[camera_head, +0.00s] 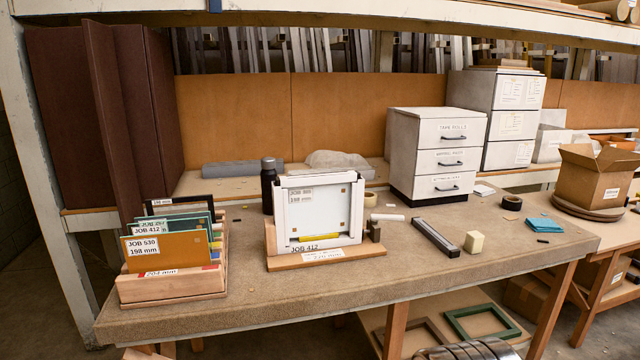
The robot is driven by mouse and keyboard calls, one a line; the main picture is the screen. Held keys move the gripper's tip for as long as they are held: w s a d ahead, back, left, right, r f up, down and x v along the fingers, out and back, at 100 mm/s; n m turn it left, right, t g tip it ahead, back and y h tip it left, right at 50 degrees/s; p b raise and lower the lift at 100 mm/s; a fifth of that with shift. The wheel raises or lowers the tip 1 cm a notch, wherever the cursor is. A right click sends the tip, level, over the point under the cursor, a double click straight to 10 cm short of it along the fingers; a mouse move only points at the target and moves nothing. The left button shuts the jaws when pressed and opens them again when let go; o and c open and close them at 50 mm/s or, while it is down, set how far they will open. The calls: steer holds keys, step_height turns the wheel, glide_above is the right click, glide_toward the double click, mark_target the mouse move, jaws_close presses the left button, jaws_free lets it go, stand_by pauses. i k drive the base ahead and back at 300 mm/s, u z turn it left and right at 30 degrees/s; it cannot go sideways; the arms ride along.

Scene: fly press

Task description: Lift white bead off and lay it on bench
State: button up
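A white frame-like piece (281,215) stands upright on a wooden stand (372,252) at the middle of the bench (440,275). White strips run along its top, sides and bottom; which one is the white bead I cannot tell for certain. A pale panel (328,212) labelled JOB sits inside the frame, with a yellow strip (320,237) low across it. A tag reading JOB 412 is below. My gripper's fingers are not in view; only a blurred metal part shows at the bottom edge, and I take it as mine.
A wooden rack (170,289) of labelled boards is at left. A dark bottle (268,185) stands behind the frame. A dark metal bar (435,238), cream block (474,242) and short white rod (387,217) lie right. Drawers (436,155) stand behind. The front bench is clear.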

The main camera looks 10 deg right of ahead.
mark_target(351, 176)
steer(key=u, duration=1.55)
steer(key=i, duration=1.1)
steer(key=z, duration=1.7)
